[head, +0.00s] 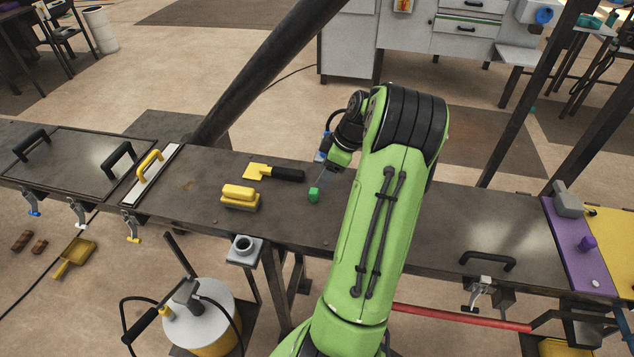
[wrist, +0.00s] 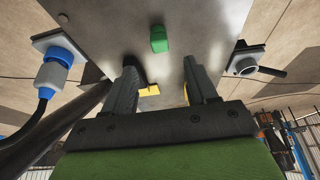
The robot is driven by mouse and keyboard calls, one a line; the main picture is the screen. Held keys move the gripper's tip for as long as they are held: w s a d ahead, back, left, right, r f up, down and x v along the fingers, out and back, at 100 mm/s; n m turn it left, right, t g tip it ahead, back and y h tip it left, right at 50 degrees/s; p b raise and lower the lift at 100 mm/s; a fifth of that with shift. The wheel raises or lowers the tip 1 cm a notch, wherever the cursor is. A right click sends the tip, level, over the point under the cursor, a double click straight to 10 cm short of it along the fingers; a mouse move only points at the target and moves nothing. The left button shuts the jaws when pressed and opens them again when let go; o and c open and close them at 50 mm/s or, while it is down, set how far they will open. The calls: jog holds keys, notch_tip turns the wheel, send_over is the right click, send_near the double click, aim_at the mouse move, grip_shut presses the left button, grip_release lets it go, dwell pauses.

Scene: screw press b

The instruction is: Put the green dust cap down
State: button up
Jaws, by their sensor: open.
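The small green dust cap (head: 314,195) rests on the dark metal bench top (head: 430,215), left of my arm. In the wrist view, the green dust cap (wrist: 159,40) lies beyond my fingertips and does not appear to be between them. My gripper (wrist: 162,75) is open, its two dark fingers spread apart with nothing held.
A yellow brush (head: 240,197) and a yellow tool with a black handle (head: 272,172) lie left of the cap. A grey socket (head: 243,247) sits at the bench's front edge. A blue connector (wrist: 57,74) with a cable shows in the wrist view.

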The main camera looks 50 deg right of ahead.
jog(key=w+a+r+m+g+h, duration=0.1)
jog(key=w+a+r, duration=0.1)
jog(key=a+r, duration=0.7)
jog(key=w+a+r+h, duration=0.15)
jog(key=a+r, duration=0.25)
jog(key=a, duration=0.8)
jog(key=s+a+r+m+t, duration=0.1)
jog(key=s+a+m+t, duration=0.1)
jog(key=s+a, duration=1.1)
jog(key=shift+a+r+m+y, duration=0.2)
jog(key=shift+a+m+y, duration=0.15)
jog(key=shift+a+m, duration=0.65)
jog(key=shift+s+a, duration=0.1)
jog(key=shift+a, duration=0.15)
